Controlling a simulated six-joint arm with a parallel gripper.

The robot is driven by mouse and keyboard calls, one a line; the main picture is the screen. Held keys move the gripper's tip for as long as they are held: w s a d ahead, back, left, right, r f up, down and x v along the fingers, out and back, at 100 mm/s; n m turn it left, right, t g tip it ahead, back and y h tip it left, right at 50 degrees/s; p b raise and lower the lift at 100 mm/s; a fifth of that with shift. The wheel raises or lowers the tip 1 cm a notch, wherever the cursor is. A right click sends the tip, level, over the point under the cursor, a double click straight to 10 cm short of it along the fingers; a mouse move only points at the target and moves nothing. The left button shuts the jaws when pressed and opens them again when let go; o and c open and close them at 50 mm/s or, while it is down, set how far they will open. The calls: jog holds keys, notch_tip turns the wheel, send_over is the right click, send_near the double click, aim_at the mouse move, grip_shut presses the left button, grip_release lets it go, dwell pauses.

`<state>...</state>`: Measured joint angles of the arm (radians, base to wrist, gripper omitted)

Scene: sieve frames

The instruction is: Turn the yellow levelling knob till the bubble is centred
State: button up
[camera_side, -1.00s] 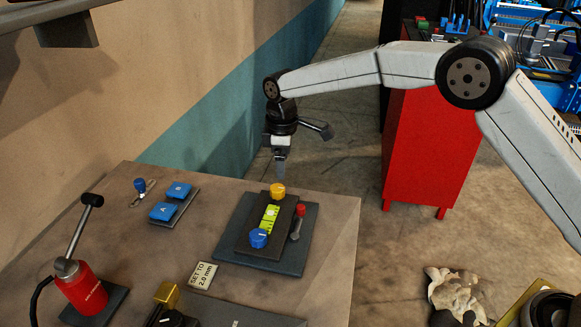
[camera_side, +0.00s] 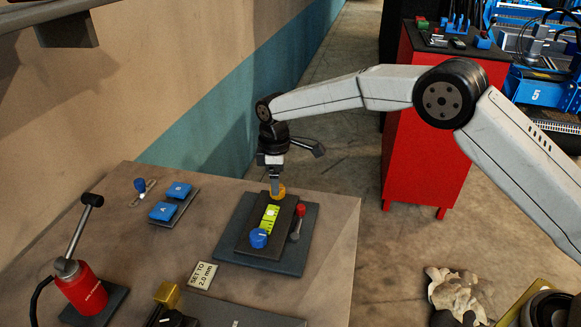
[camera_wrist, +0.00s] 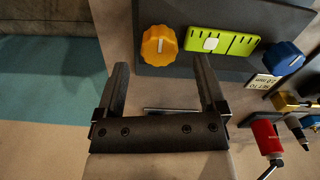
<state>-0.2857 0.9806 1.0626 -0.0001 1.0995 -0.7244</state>
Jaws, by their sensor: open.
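The yellow knob (camera_side: 280,194) stands at the far end of a dark plate, and it also shows in the wrist view (camera_wrist: 159,45) with a pale line on its top. The green bubble level (camera_wrist: 245,45) lies beside it. Its whitish bubble (camera_wrist: 211,43) sits off the middle, toward the yellow knob. My gripper (camera_side: 275,192) points down at the yellow knob, its finger partly covering it in the side view. In the wrist view my gripper (camera_wrist: 161,62) is open, fingers spread wide, with the knob in line with the gap. Contact cannot be told.
A blue knob (camera_side: 258,238) stands at the level's near end, and a red-topped lever (camera_side: 299,211) is right of the plate. A "SET TO 2.0 mm" card (camera_side: 202,275), blue blocks (camera_side: 163,211) and a red jack (camera_side: 83,290) stand apart on the bench (camera_side: 120,245).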

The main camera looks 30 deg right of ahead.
jog(key=shift+f, duration=1.6)
jog(key=shift+c, duration=0.2)
grip_shut()
jog(key=shift+m, duration=0.5)
jog(key=m, duration=0.6)
jog(key=shift+w, duration=0.1)
jog(key=m, duration=0.3)
jog(key=shift+r+m, duration=0.1)
jog(key=shift+m, duration=0.3)
jog(key=m, duration=0.4)
jog(key=shift+d, duration=0.1)
